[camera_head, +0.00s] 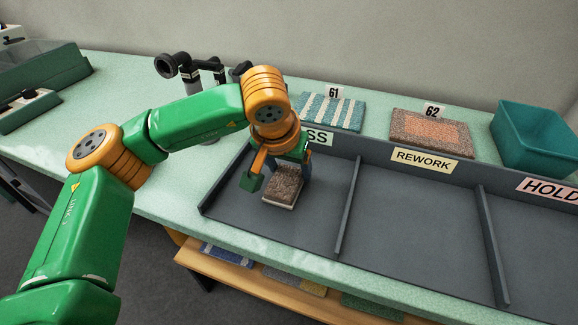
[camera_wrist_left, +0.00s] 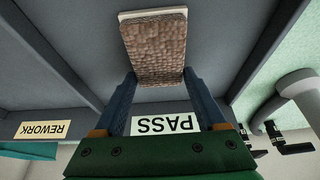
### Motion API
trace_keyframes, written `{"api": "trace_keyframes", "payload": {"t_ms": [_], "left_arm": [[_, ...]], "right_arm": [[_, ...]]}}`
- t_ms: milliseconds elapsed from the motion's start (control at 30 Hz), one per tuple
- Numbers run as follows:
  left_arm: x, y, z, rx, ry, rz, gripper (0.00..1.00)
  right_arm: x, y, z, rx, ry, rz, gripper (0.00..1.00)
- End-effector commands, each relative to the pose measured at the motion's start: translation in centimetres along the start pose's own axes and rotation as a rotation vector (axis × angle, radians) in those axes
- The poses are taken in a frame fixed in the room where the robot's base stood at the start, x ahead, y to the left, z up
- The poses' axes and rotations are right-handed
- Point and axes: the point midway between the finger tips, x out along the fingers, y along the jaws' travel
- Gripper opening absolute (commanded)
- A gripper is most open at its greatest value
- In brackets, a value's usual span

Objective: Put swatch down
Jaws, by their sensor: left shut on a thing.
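The swatch (camera_head: 283,187) is a brown, textured square with a pale edge. It is in the PASS compartment of the grey tray (camera_head: 340,215), the leftmost of the bays in the head view. My left gripper (camera_head: 279,172) is shut on one edge of it. In the left wrist view the swatch (camera_wrist_left: 155,48) sticks out beyond the two blue fingers (camera_wrist_left: 160,82), with the PASS label (camera_wrist_left: 165,124) behind. I cannot tell whether the swatch touches the tray floor. My right gripper is not in view.
The REWORK (camera_head: 424,160) and HOLD (camera_head: 550,190) bays are empty where they show. Behind the tray lie a striped swatch (camera_head: 330,111) by card 61 and an orange-centred swatch (camera_head: 430,134) by card 62. A teal bin (camera_head: 535,140) stands at the right. A black eyepiece device (camera_head: 190,75) stands behind my arm.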

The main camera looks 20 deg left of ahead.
Motion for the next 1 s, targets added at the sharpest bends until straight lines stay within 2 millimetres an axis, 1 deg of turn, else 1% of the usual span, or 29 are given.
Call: {"api": "trace_keyframes", "payload": {"t_ms": [133, 167, 200, 233, 267, 467, 533, 567, 667, 700, 800, 900, 1000], "left_arm": [[0.5, 0.0, 0.2, 0.0, 0.0, 0.0, 0.21], [0.4, 0.0, 0.2, 0.0, 0.0, 0.0, 0.79], [0.3, 0.0, 0.1, 0.0, 0.0, 0.0, 0.9], [0.3, 0.0, 0.1, 0.0, 0.0, 0.0, 0.98], [0.3, 0.0, 0.1, 0.0, 0.0, 0.0, 1.0], [0.2, 0.0, 0.1, 0.0, 0.0, 0.0, 1.0], [-0.5, 0.0, -0.1, 0.0, 0.001, 0.001, 1.0], [-0.8, 0.0, -0.1, 0.0, 0.002, 0.001, 1.0], [-3.3, 0.0, -0.1, 0.0, 0.006, 0.001, 1.0], [-4.5, 0.1, -0.2, -0.001, 0.006, 0.002, 1.0], [-7.5, 0.1, -0.2, 0.0, 0.005, 0.001, 1.0], [-9.9, 0.1, -0.1, 0.0, 0.003, 0.001, 1.0], [-11.4, 0.0, -0.1, -0.001, 0.001, 0.0, 1.0]], "right_arm": [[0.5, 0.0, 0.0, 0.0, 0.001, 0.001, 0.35], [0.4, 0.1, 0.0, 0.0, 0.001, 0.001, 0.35], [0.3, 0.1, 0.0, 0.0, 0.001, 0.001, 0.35], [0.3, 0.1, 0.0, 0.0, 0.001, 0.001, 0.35], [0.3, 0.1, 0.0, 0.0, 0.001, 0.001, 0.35], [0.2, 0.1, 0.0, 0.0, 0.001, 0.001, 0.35], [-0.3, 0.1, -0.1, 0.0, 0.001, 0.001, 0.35], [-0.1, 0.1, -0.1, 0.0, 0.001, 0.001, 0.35], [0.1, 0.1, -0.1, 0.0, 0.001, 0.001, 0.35], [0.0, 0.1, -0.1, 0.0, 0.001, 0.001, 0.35], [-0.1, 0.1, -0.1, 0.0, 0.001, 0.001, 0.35], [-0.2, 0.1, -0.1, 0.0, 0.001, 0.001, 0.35], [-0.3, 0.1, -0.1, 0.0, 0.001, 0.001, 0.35]]}}
